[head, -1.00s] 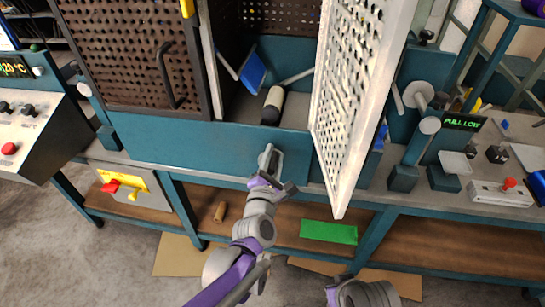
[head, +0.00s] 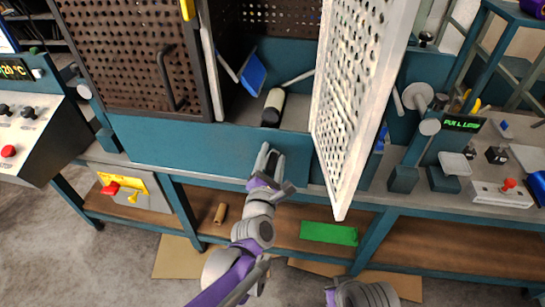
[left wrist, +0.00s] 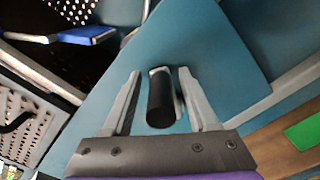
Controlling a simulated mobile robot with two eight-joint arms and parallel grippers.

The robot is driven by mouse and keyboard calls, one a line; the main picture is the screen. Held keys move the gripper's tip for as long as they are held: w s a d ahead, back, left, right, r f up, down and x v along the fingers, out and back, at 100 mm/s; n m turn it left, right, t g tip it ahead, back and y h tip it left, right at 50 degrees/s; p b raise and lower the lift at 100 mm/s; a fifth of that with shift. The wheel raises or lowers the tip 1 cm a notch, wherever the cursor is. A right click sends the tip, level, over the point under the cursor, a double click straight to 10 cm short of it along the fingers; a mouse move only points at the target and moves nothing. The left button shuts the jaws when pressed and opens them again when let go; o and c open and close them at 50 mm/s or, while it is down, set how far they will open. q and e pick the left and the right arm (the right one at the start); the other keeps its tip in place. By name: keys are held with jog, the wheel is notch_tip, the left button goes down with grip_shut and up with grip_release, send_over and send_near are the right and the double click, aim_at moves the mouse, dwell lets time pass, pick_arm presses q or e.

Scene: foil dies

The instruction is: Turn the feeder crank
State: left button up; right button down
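A stubby cylinder with a black end and a pale body (head: 273,107) lies in the opening of the teal machine, between the open doors. It looks like a crank grip, but I cannot tell what it joins to. My left gripper (head: 269,158) is open and empty below it, in front of the teal front panel. In the left wrist view the cylinder's black end (left wrist: 160,100) shows between the two spread fingers of the left gripper (left wrist: 159,75), with gaps at both sides. My right gripper is not in view.
The white perforated door (head: 345,110) stands open just right of my left gripper. A brown perforated door (head: 130,60) is at the left. Discs on rods (head: 419,96) and a "PULL LOW" display (head: 462,123) are at the right. A green sheet (head: 328,233) lies on the lower shelf.

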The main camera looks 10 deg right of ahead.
pick_arm(q)
jog(key=p+v, duration=0.1)
jog(key=v, duration=0.9)
jog(key=shift+s+a, duration=0.15)
jog(key=shift+s, duration=0.25)
